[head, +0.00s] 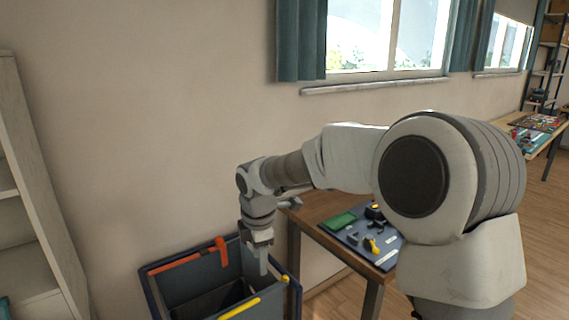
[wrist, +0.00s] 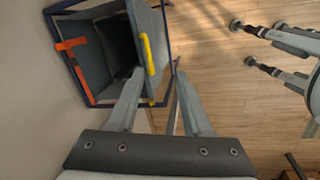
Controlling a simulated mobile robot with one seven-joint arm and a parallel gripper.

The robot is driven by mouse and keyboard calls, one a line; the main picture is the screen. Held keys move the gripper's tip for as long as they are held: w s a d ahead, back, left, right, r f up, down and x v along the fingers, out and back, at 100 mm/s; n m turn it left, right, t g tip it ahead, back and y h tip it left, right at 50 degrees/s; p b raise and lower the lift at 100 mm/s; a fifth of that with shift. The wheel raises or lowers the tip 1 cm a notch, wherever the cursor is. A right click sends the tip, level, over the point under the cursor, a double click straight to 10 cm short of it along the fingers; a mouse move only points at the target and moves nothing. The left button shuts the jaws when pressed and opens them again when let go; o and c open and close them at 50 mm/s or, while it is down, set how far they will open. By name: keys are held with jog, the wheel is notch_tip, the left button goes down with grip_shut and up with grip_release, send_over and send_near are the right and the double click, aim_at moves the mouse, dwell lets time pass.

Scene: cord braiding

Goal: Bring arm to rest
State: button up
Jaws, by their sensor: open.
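My gripper (head: 262,262) hangs at the end of my outstretched arm, pointing down, over the right part of a blue-grey bin (head: 188,272). In the wrist view its two fingers (wrist: 158,82) are spread apart, with nothing seen between them but the bin's edge and floor beyond. The bin also shows at upper left in the wrist view (wrist: 88,60), with an orange bar (wrist: 70,46) on one side and a yellow handle (wrist: 149,55) on a panel. I cannot tell from these views whether the fingers touch the bin.
A wooden table (head: 322,206) with a dark mat and small tools stands right of the gripper, behind my arm. A pale shelf (head: 38,190) stands at the left. The wall is close behind the bin. Wooden floor (wrist: 225,75) is open right of the bin in the wrist view.

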jog(key=s+d+r+m+t+h+p, duration=0.1)
jog(key=s+d+r+m+t+p, duration=0.15)
jog(key=s+d+r+m, duration=1.3)
jog(key=s+d+f+m, duration=0.1)
jog(key=s+d+m, duration=0.1)
jog(key=s, duration=0.3)
jog(key=s+d+m+p, duration=0.1)
jog(key=s+d+m, duration=0.2)
jog(key=s, duration=0.3)
jog(key=shift+f+m+t+y, duration=0.3)
jog(key=shift+f+m+t, duration=0.1)
jog(key=shift+m, duration=0.45)
jog(key=shift+a, duration=0.1)
